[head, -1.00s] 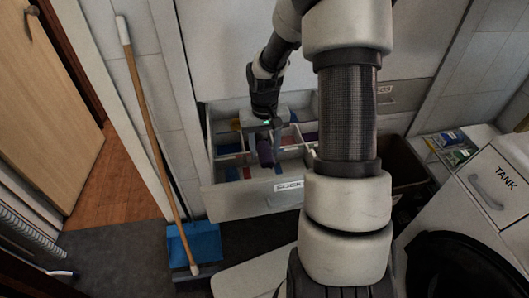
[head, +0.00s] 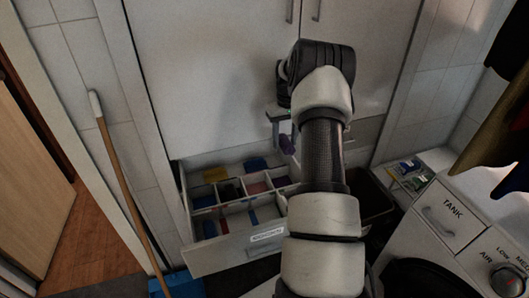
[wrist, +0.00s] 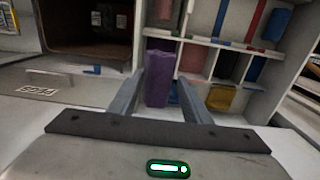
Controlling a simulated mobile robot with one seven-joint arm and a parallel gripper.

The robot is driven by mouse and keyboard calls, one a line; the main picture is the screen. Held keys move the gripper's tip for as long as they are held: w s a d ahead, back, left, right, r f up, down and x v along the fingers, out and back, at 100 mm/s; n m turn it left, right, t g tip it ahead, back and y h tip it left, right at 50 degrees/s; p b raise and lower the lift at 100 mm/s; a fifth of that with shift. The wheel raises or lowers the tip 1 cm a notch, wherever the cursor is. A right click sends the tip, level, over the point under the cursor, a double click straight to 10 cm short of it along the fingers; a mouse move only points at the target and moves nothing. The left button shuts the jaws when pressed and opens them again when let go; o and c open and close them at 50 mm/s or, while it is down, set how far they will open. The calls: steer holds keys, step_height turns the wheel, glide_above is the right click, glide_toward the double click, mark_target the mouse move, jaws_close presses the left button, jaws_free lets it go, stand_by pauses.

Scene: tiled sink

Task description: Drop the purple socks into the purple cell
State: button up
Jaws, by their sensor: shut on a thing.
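The purple socks (wrist: 158,75) are a rolled bundle between the two fingers of my gripper (wrist: 160,88) in the wrist view. In the head view my gripper (head: 283,124) is shut on the socks (head: 288,144), held up above the right end of the open drawer (head: 215,250). The purple cell (head: 230,190) is in the middle row of the drawer, between a blue cell and a pinkish one. It also shows in the wrist view (wrist: 228,66), right of the held socks. The socks are apart from the drawer.
Yellow (head: 215,174) and blue (head: 256,163) items lie in the back compartments. A broom (head: 120,170) leans at the left. A dark bin (head: 372,195) stands right of the drawer, with a white machine (head: 440,225) further right. White cabinet doors rise behind.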

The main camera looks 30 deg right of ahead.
mark_target(289, 138)
steer(key=shift+d+r, duration=0.25)
steer(key=shift+d, duration=0.6)
steer(key=shift+f+b, duration=1.7)
steer(key=shift+f, duration=1.25)
steer(key=o, duration=1.1)
steer(key=shift+r, duration=0.1)
step_height(289, 138, up, 17)
steer(key=shift+r+p, duration=0.2)
steer(key=shift+p, duration=0.75)
